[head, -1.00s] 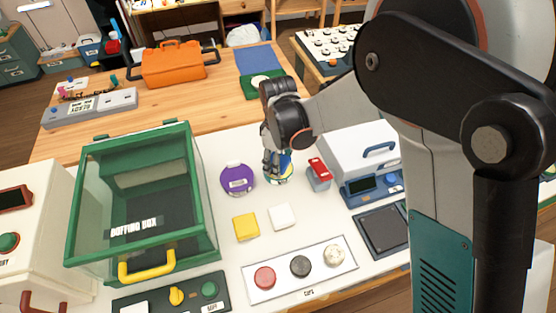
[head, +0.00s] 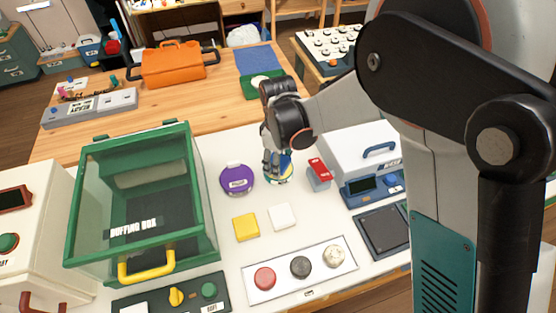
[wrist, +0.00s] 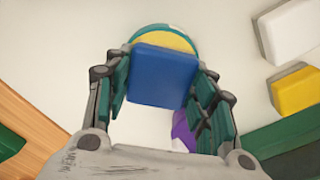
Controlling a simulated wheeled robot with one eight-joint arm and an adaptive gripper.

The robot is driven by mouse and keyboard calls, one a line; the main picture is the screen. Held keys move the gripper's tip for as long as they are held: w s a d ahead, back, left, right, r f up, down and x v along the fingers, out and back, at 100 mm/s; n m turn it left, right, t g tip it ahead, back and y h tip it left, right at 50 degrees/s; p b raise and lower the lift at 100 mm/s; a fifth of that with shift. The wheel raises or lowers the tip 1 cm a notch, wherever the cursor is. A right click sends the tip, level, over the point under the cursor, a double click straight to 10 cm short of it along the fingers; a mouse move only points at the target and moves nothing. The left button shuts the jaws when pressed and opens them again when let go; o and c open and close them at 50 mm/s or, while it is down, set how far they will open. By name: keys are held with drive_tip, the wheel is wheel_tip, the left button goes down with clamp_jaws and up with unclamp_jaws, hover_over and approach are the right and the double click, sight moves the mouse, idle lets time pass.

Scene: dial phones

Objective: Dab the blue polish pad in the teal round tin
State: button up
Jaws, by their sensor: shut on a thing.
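My gripper (wrist: 160,88) is shut on the blue polish pad (wrist: 160,77), which sits between its two fingers. The teal round tin (wrist: 136,36) lies just past the pad in the wrist view, with a yellow inside (wrist: 165,38) showing. The pad covers much of the tin in that view. In the head view my gripper (head: 274,164) points down at the tin (head: 284,179), and its fingers hide part of pad and tin. I cannot tell whether the pad touches the yellow surface.
A purple tin (head: 237,180) stands left of my gripper. A yellow pad (head: 246,227) and a white pad (head: 282,216) lie in front. A red-topped grey item (head: 319,175) stands close on the right. The green-framed buffing box (head: 143,200) is at left.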

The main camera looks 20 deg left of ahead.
drive_tip(key=shift+r+p, duration=1.85)
drive_tip(key=shift+r, duration=1.6)
drive_tip(key=shift+f, duration=0.1)
